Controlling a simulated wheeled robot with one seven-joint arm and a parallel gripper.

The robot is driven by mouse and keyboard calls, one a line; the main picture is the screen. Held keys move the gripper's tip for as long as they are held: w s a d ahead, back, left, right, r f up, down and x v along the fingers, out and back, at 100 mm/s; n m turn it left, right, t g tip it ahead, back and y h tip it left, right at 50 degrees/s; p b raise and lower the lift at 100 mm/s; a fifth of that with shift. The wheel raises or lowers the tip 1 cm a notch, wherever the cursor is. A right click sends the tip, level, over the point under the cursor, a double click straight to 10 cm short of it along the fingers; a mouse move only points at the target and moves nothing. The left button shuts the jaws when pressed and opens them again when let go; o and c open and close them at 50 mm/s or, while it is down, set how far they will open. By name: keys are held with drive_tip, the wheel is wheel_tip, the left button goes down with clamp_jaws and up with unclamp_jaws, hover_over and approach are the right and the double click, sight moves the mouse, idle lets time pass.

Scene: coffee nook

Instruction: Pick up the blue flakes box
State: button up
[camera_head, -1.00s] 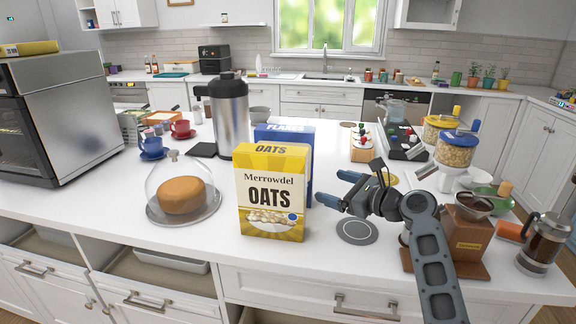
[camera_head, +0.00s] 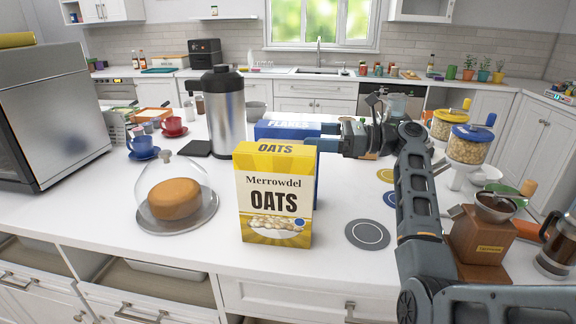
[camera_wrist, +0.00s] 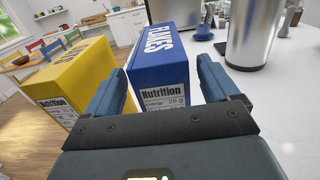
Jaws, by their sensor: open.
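The blue flakes box (camera_head: 285,130) stands upright on the white counter behind the yellow oats box (camera_head: 275,197), which hides most of its front. My gripper (camera_head: 322,137) is at the right end of the flakes box and is open. In the wrist view, the flakes box (camera_wrist: 163,62) lies between the two spread fingers of my gripper (camera_wrist: 163,72), one on each side of its narrow face. The left finger is in the gap between the flakes box and the oats box (camera_wrist: 75,80). I see small gaps beside the fingers, so the jaws are not closed on it.
A steel flask (camera_head: 224,112) stands just left of the flakes box. A cake under a glass dome (camera_head: 177,192) is to the front left. A coffee grinder (camera_head: 482,235) and a grain dispenser (camera_head: 470,145) stand to the right.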

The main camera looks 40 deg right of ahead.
sight(299, 136)
drive_tip(key=shift+p+x, duration=0.4)
drive_tip(key=shift+x, duration=1.8)
drive_tip(key=shift+f, duration=0.15)
clamp_jaws()
